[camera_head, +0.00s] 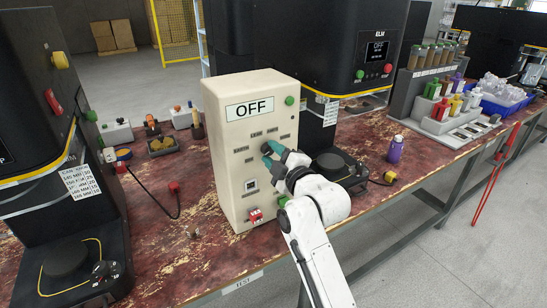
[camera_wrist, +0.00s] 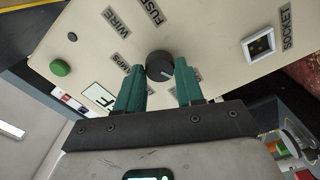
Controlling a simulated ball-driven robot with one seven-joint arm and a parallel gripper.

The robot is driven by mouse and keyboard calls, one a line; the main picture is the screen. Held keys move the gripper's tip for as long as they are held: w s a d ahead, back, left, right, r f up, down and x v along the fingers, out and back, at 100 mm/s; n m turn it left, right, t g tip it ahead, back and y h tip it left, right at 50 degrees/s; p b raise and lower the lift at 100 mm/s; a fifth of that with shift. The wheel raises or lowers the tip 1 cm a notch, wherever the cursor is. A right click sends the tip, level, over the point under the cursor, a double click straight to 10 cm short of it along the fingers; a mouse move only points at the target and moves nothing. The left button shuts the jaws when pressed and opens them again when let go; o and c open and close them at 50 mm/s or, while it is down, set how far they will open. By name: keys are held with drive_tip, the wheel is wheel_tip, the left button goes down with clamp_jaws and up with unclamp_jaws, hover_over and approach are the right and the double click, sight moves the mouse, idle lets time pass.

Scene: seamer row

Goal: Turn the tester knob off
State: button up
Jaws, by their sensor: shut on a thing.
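The tester is a cream box (camera_head: 222,160) standing on the bench, with a sign (camera_head: 249,108) on its front that reads OFF. Its round black knob (camera_wrist: 160,65) shows in the wrist view with a small pale mark on its face. My gripper (camera_head: 271,153) reaches the front panel from the right in the head view and mostly hides the knob there. In the wrist view, the two green fingers of my gripper (camera_wrist: 159,69) are shut on the knob, one on each side.
The panel also carries a socket (camera_head: 250,185), a green button (camera_head: 289,100) and a red part (camera_head: 256,215) low down. A purple bottle (camera_head: 395,150) stands to the right. Black machines stand on both sides.

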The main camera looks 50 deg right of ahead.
drive_tip(key=shift+f+n, duration=0.25)
drive_tip(key=shift+n, duration=0.65)
drive_tip(key=o, duration=1)
drive_tip(key=shift+r, duration=0.2)
drive_tip(key=shift+o, duration=0.2)
drive_tip(key=b+v, duration=0.1)
drive_tip(key=v, duration=1)
drive_tip(key=shift+w, duration=0.1)
